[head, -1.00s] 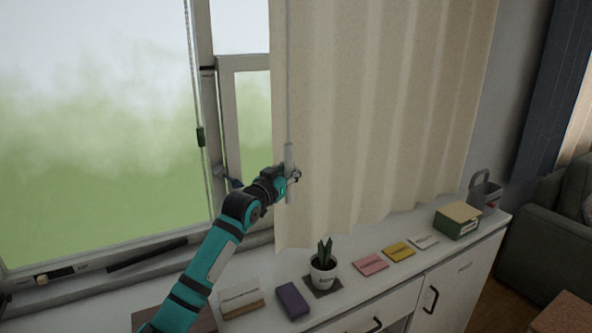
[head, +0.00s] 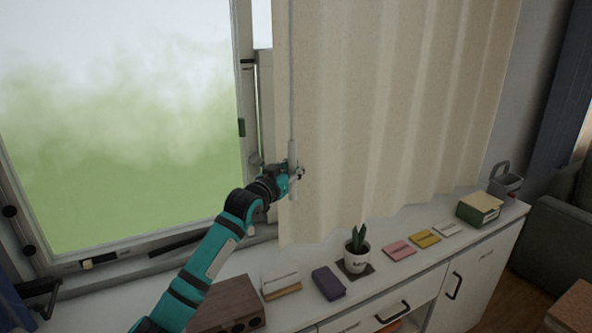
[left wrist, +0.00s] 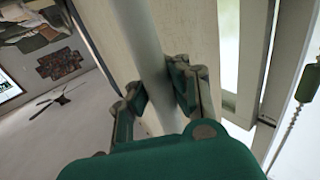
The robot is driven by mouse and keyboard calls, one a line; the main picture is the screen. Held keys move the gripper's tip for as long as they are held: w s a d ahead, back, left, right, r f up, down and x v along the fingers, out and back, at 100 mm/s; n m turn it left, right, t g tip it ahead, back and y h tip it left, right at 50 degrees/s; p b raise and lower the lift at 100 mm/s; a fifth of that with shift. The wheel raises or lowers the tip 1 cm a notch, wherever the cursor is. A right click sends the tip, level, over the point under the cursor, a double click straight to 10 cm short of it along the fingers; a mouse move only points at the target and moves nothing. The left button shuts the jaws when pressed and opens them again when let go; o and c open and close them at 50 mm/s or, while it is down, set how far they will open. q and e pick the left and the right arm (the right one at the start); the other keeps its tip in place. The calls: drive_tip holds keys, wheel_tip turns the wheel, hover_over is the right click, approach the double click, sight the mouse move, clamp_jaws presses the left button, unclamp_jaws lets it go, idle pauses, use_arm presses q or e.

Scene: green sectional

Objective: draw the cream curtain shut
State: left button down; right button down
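The cream curtain (head: 390,110) hangs in folds at the right of the head view. Its left edge lies over the right part of the window, and the large pane (head: 120,120) to its left is uncovered. A thin grey wand (head: 291,100) hangs at that edge and thickens into a handle at its lower end. My left gripper (head: 296,172) is at this handle. In the left wrist view the wand (left wrist: 148,60) runs between the fingers of my left gripper (left wrist: 160,98), which are closed around it. My right gripper is in neither view.
A white cabinet (head: 400,278) stands below the curtain. On it are a potted plant (head: 357,255), a purple block (head: 328,283), coloured note pads (head: 425,238), a green box (head: 479,208) and a grey caddy (head: 505,183). A dark sofa (head: 553,235) is at the right.

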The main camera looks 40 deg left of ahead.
use_arm(q)
drive_tip(key=c, duration=1.9)
unclamp_jaws()
drive_tip(key=shift+d+f, duration=0.15)
drive_tip(key=shift+f, duration=0.5)
drive_tip(key=o, duration=0.4)
drive_tip(key=shift+s+r, duration=0.5)
drive_tip(key=shift+s, duration=0.3)
drive_tip(key=shift+o, duration=0.4)
drive_tip(key=shift+s+r, duration=0.2)
drive_tip(key=shift+s, duration=0.05)
drive_tip(key=shift+w+f, duration=0.15)
drive_tip(key=shift+w, duration=0.2)
drive_tip(key=s+d, duration=0.2)
drive_tip(key=s, duration=1)
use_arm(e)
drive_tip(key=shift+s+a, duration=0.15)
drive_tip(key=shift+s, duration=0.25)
use_arm(q)
drive_tip(key=shift+s+d, duration=0.1)
drive_tip(key=shift+d, duration=0.05)
